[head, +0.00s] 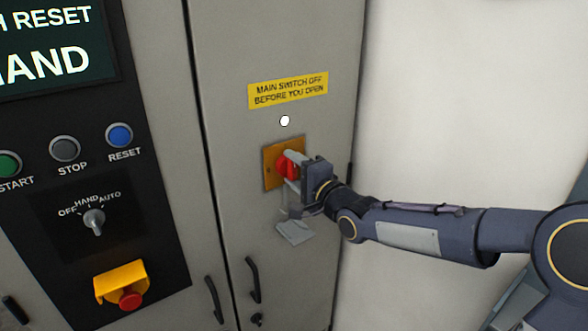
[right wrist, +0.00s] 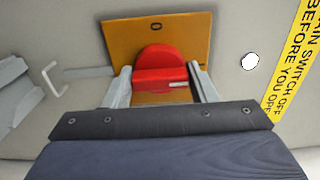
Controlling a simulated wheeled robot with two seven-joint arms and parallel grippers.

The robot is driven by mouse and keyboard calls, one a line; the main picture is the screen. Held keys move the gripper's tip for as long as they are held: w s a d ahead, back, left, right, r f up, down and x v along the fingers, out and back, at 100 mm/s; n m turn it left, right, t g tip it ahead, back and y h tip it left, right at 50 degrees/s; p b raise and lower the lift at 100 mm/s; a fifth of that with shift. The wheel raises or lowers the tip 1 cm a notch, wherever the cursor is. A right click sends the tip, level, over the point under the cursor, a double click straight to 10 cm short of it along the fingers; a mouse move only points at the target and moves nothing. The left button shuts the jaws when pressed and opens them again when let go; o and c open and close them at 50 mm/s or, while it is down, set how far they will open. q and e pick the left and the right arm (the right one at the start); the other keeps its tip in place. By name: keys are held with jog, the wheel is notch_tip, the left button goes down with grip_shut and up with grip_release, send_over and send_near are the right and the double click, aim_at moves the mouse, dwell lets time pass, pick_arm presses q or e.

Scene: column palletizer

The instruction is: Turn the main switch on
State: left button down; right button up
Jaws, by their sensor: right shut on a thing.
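The main switch is a red rotary knob (head: 281,166) on an orange-yellow plate (head: 268,181) on the grey cabinet door. In the right wrist view the red knob (right wrist: 157,58) has a raised bar with a white mark at its end towards the yellow label. An "O" is printed on the plate (right wrist: 195,28), to the side of that mark. My right gripper (right wrist: 163,88) is shut on the knob, with one finger at each side of the bar. It also shows in the head view (head: 290,170), where it hides part of the knob. My left gripper is out of view.
A yellow warning label (head: 288,90) and a white lamp (head: 284,121) are above the switch. A pale grey piece (head: 293,232) shows below it. Black door handles (head: 253,279) are lower down. A control panel with buttons, a selector (head: 95,221) and an emergency stop (head: 130,299) is left.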

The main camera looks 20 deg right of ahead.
dwell(0.3)
jog(key=o, duration=1)
jog(key=v, duration=0.7)
jog(key=shift+s+d, duration=0.15)
jog(key=shift+s, duration=0.2)
